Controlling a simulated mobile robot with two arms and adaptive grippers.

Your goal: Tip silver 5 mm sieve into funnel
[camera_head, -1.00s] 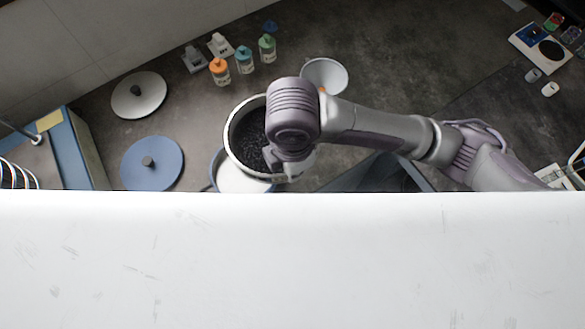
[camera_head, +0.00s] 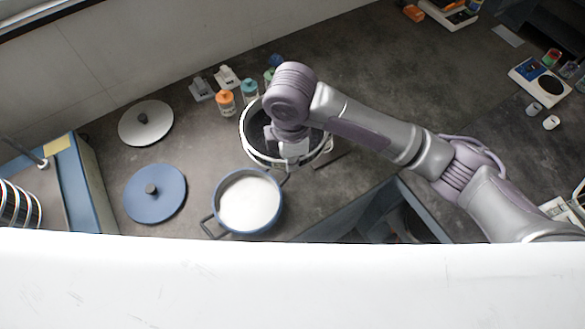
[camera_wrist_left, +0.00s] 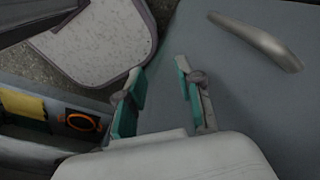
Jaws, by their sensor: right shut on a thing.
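The silver sieve (camera_head: 246,146) is a round ring with a bright rim in the middle of the head view, partly hidden by my right arm. My right gripper (camera_head: 288,156) is shut on its near side and holds it above the counter, just behind a blue pot. Its inside looks dark, and I cannot tell how much it contains. The funnel cannot be made out clearly; the sieve and my arm cover that area. My left gripper (camera_wrist_left: 160,68) is open and empty in the left wrist view, with teal pads apart over a grey-blue surface.
A blue pot (camera_head: 240,233) with white contents stands in front. Left are a grey lid (camera_head: 160,121) and a blue lid (camera_head: 168,195). Small bottles, one with an orange cap (camera_head: 225,103), stand behind. A scale (camera_head: 540,82) is far right. The back-centre counter is clear.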

